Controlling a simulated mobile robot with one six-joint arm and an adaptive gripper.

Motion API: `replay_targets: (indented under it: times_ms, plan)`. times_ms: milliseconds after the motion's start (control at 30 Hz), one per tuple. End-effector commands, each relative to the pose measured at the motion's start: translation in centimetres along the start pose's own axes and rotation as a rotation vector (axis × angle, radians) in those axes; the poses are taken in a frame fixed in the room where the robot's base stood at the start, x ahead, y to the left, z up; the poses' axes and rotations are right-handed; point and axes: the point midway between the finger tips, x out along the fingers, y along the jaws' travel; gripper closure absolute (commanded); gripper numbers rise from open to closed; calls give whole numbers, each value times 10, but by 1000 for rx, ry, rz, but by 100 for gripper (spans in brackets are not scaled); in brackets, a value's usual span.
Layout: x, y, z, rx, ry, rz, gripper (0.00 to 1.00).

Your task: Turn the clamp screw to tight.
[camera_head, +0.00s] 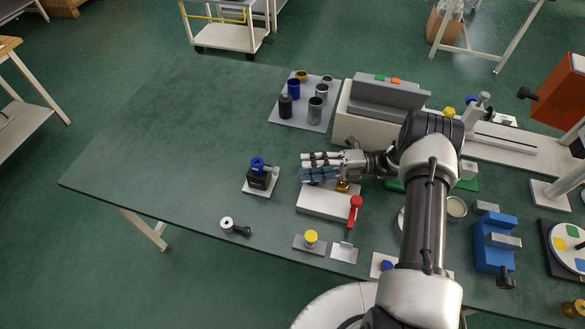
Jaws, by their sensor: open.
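I cannot tell for certain which part is the clamp screw. A blue clamp-like block (484,252) at the right has a black knob (505,283) at its front. A white ring with a dark knob (238,230) lies near the table's front left. My gripper (304,167) is open, with its fingers pointing left, over or just behind a white block (325,204). It is well left of the blue block and behind the ring. No object shows between the fingers. The fingers and wrist hide part of the white block and of a brass knob (343,187).
A black block with a blue knob (258,165) stands just left of my gripper. A red-handled lever (355,204) is at the white block's right. A tray of cups (277,117) and a pale machine (362,126) stand behind. The table's left side is clear.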

Motion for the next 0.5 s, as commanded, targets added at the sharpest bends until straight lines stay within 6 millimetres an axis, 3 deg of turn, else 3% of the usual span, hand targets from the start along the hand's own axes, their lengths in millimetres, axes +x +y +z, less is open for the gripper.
replay_targets:
  times_ms: [200,500]
  plan:
    - [-34,0,0,0,-1,0,59]
    - [-44,0,0,2,1,0,59]
